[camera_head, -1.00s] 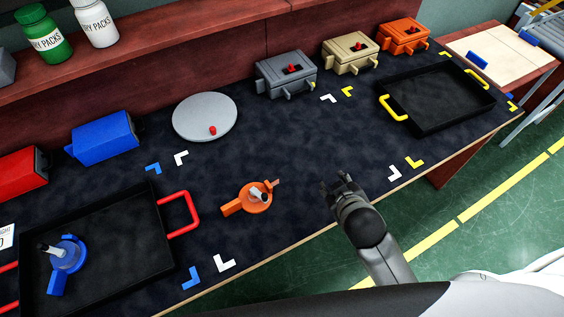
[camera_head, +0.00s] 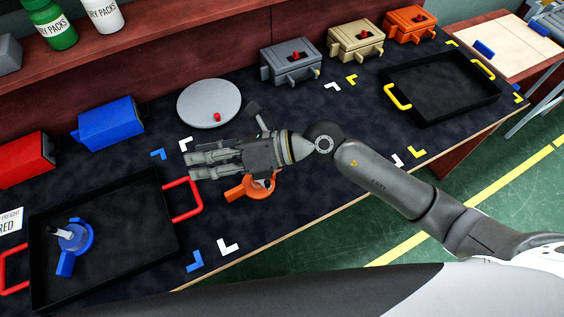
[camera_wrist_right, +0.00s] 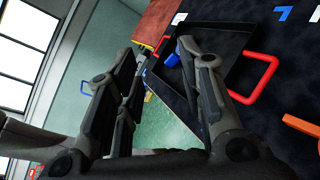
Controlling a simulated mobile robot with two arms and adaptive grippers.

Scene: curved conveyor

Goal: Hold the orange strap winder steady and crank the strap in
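The orange strap winder (camera_head: 236,192) lies on the dark mat, right of the red-handled tray. My right gripper (camera_head: 190,158) is above and just behind it in the head view, its fingers pointing left, and the hand hides the winder's crank and upper part. The fingers are spread with nothing between them. In the right wrist view the gripper (camera_wrist_right: 165,75) is open, and the end of the orange winder (camera_wrist_right: 302,125) shows at the right edge, outside the fingers. A blue strap winder (camera_head: 73,238) sits in the left tray. My left gripper is not in view.
The black tray with red handles (camera_head: 160,190) is at the left, and a black tray with yellow handles (camera_head: 455,112) at the right. A grey disc with a red knob (camera_head: 205,98) and grey, tan and orange boxes (camera_head: 290,62) line the back. Red and blue boxes stand at left.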

